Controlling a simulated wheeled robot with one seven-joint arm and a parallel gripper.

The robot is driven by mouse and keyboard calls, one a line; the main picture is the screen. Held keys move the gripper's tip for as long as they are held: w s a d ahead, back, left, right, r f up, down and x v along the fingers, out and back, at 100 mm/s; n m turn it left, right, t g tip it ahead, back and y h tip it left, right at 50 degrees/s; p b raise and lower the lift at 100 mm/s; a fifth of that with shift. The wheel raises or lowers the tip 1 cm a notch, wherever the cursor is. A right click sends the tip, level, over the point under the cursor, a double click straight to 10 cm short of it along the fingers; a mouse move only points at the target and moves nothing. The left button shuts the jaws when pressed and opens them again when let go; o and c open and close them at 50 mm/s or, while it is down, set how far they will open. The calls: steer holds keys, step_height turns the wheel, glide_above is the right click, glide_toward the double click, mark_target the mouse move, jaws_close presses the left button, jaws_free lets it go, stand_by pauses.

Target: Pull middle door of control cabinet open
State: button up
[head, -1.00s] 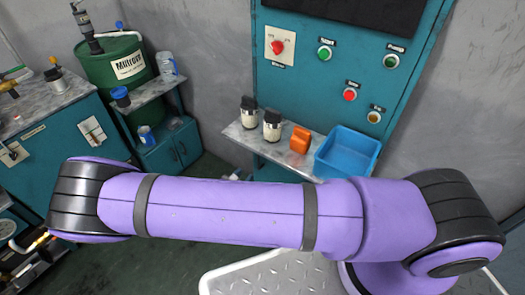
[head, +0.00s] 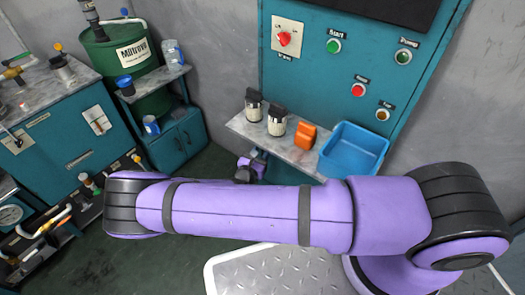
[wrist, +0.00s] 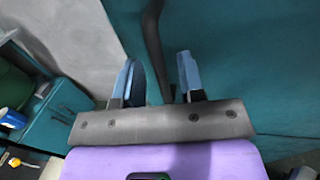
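The teal control cabinet (head: 345,75) stands at the back with a switch and buttons on its upper face. Its lower part is mostly hidden behind its shelf and my arm in the head view. In the wrist view, a teal cabinet surface (wrist: 240,60) fills the right side, and a dark upright handle (wrist: 153,45) stands in front of it. My gripper (wrist: 158,78) is open, with its two blue-grey fingers on either side of the handle's lower part. I cannot tell whether either finger touches it. In the head view, my purple wrist shows just below the shelf's left part.
The cabinet's shelf (head: 240,122) holds two jars (head: 265,112), an orange block (head: 305,136) and a blue bin (head: 352,150), above my wrist. A green drum (head: 120,55) and a small teal cabinet (head: 180,140) stand left. Open floor lies between.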

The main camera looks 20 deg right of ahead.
steer(key=shift+w+d, duration=0.5)
steer(key=shift+w, duration=0.05)
steer(key=shift+c, duration=0.4)
jaws_close()
steer(key=shift+s+a, duration=0.1)
